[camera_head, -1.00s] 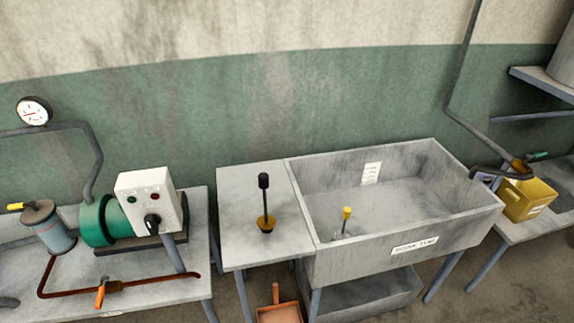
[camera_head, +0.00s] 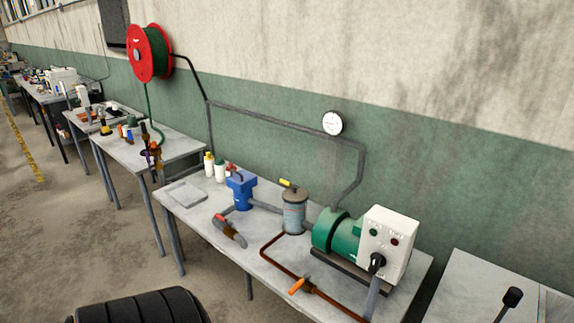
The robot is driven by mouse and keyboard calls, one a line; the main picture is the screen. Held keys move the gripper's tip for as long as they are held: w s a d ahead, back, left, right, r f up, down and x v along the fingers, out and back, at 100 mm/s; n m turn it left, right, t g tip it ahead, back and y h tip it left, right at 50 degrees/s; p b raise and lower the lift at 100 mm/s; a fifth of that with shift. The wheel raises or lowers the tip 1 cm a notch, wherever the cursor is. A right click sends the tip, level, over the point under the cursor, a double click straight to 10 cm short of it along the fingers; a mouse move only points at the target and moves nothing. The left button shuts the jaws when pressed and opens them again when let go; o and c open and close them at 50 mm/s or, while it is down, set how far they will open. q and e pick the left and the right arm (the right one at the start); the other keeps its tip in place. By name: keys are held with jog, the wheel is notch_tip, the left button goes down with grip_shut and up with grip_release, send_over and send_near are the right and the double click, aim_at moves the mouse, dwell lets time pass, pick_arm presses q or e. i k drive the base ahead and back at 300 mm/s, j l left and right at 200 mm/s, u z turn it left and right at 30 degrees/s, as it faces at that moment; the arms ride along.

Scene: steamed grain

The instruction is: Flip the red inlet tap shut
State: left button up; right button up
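A tap with a dull red handle (camera_head: 221,217) sits on a short grey pipe at the front of the pump bench (camera_head: 205,224), left of the blue filter housing (camera_head: 241,190). The handle looks roughly in line with its pipe, but it is small and I cannot tell for certain. A second tap with an orange lever (camera_head: 297,286) sits on the copper pipe (camera_head: 268,256) near the bench's front edge. Neither of my grippers is in view.
A green pump (camera_head: 338,234) with a white switch box (camera_head: 386,242) stands at the bench's right end. A yellow-levered canister (camera_head: 294,212), several bottles (camera_head: 220,171) and a red hose reel (camera_head: 149,53) are nearby. The floor (camera_head: 100,245) in front is open.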

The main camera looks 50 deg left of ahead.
aim_at(230, 224)
jog(key=u, duration=2.2)
jog(key=i, duration=1.55)
jog(key=j+u, duration=0.05)
jog(key=j, duration=0.05)
